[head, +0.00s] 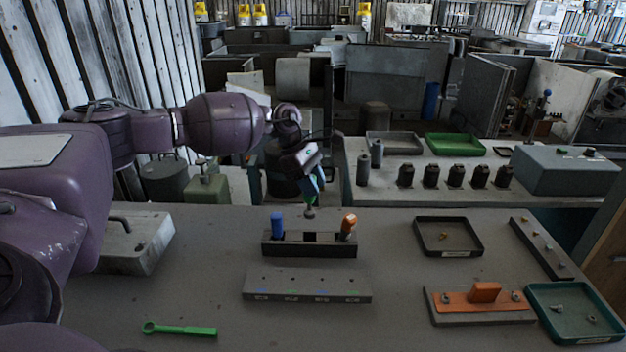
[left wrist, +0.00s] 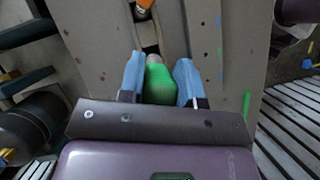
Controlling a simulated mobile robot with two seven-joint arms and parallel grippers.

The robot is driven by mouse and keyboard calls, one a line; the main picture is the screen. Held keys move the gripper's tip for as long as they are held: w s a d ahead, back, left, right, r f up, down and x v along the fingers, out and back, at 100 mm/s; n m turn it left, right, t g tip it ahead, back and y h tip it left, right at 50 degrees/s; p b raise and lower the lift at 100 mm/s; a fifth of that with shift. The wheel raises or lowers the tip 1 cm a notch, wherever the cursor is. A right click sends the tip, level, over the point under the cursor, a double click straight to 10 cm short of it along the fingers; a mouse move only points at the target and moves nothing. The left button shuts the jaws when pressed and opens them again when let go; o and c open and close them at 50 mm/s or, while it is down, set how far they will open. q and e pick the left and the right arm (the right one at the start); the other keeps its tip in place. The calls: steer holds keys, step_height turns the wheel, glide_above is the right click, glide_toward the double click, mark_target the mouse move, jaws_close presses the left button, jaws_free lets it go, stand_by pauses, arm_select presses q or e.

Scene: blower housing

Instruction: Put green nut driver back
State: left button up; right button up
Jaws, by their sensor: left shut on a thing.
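The green nut driver (head: 311,201) is held by my left gripper (head: 313,187), with its metal end pointing down above the dark rack (head: 309,250). In the left wrist view the green handle (left wrist: 160,82) sits between the two blue fingers of the left gripper (left wrist: 160,80). The rack holds a blue driver (head: 277,226) at its left end and an orange driver (head: 348,226) at its right end, tilted. Between them is an empty middle slot (head: 310,237). The orange handle also shows in the left wrist view (left wrist: 145,4). My right gripper is not in view.
A grey marked block (head: 307,286) lies in front of the rack. A green wrench (head: 180,329) lies at the front left, a grey metal box (head: 135,245) behind it. A black tray (head: 448,237), an orange-handled fixture (head: 480,300) and a green tray (head: 575,315) stand right.

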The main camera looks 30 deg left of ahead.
mark_target(313, 212)
arm_select(q)
step_height(313, 212, down, 4)
steer(key=shift+f+b, duration=0.25)
steer(key=shift+b, duration=0.65)
steer(key=shift+f+b, duration=0.45)
steer(key=shift+f, duration=0.3)
steer(key=shift+f+b, duration=0.2)
steer(key=shift+b, duration=0.1)
steer(key=shift+f, duration=0.35)
steer(key=shift+f+b, duration=0.4)
steer(key=shift+f, duration=0.1)
steer(key=shift+f, duration=0.15)
